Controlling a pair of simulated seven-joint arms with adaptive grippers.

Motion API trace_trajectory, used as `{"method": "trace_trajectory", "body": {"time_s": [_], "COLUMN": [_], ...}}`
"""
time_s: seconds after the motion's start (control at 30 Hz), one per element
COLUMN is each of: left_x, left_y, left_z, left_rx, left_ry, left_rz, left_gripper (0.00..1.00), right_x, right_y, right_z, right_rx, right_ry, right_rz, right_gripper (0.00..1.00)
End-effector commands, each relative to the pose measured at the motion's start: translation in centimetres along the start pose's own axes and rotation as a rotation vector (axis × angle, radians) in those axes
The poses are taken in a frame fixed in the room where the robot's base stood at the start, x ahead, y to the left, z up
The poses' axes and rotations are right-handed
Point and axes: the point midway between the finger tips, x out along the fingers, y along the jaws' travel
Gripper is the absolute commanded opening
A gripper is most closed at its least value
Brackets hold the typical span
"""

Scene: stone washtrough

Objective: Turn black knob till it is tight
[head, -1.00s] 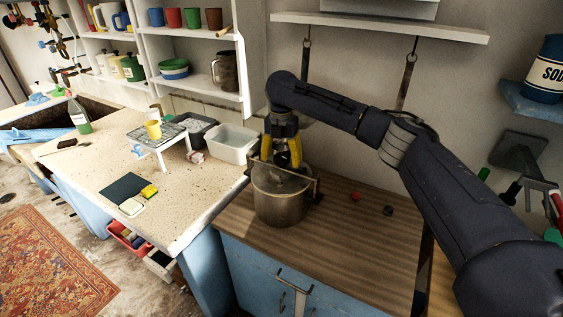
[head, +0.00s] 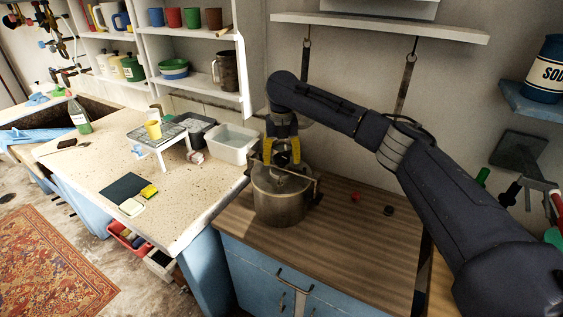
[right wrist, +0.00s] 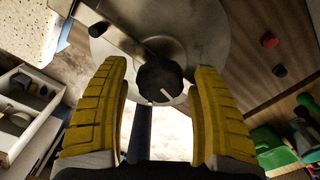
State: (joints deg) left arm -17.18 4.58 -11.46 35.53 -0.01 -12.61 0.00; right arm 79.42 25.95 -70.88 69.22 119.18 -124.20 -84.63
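A metal pot (head: 280,204) with a lid and a clamp bar across its top stands on the wooden counter. The black knob (right wrist: 160,80) with a white mark sits over the middle of the lid in the right wrist view. My right gripper (right wrist: 161,85) points down over the pot, with its yellow fingers on either side of the knob. Gaps show between the knob and both fingers, so it is open around the knob and not gripping it. In the head view the right gripper (head: 281,153) largely hides the knob. My left gripper is not in view.
A red knob (head: 355,197) and a small black knob (head: 388,210) are on the counter right of the pot. A white tub (head: 231,143) stands close behind-left. A hanging shelf (head: 380,28) is above. The counter's front right is clear.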

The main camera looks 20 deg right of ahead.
Motion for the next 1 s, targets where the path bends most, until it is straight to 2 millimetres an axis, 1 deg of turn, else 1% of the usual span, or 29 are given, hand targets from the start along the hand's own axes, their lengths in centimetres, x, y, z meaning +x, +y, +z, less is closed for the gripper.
{"method": "trace_trajectory", "body": {"time_s": [0.03, 0.3, 0.47, 0.57, 1.0], "left_x": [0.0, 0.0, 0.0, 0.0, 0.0], "left_y": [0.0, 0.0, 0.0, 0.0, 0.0], "left_z": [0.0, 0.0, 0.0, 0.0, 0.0], "left_rx": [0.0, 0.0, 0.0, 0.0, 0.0], "left_ry": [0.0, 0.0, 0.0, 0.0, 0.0], "left_rz": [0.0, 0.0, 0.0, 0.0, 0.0], "left_gripper": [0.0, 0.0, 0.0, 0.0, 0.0], "right_x": [0.0, 0.0, -0.01, -0.02, -0.04], "right_y": [0.0, -0.01, -0.01, -0.02, -0.05], "right_z": [0.0, 0.0, 0.0, 0.01, 0.03], "right_rx": [0.0, 0.001, 0.014, 0.084, 0.616], "right_ry": [0.0, 0.0, 0.0, 0.0, -0.001], "right_rz": [0.0, 0.0, 0.0, 0.0, 0.0], "right_gripper": [0.57, 0.26, 0.26, 0.26, 0.26]}}
